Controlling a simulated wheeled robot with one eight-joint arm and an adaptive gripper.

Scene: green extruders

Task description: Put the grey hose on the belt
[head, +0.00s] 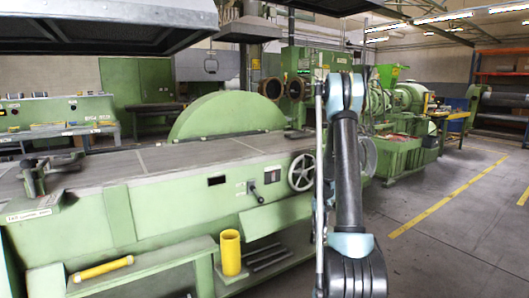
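The long flat grey top of the green machine, which looks like the belt (155,160), runs from the left edge toward the middle of the head view. I cannot clearly make out a grey hose. A grey curved piece (369,158) shows partly behind my arm, but I cannot tell whether it is a hose or a machine part. A thin grey upright length (319,200) stands just left of my arm; I cannot tell what it is. My arm rises upright right of the machine. My gripper cannot be made out.
A yellow cylinder (231,252) stands on the machine's lower ledge, with dark bars (268,258) beside it. A yellow tube (103,268) lies further left. A handwheel (301,172) juts from the machine's front. A dark clamp-like device (36,178) sits at left. Floor at right is clear.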

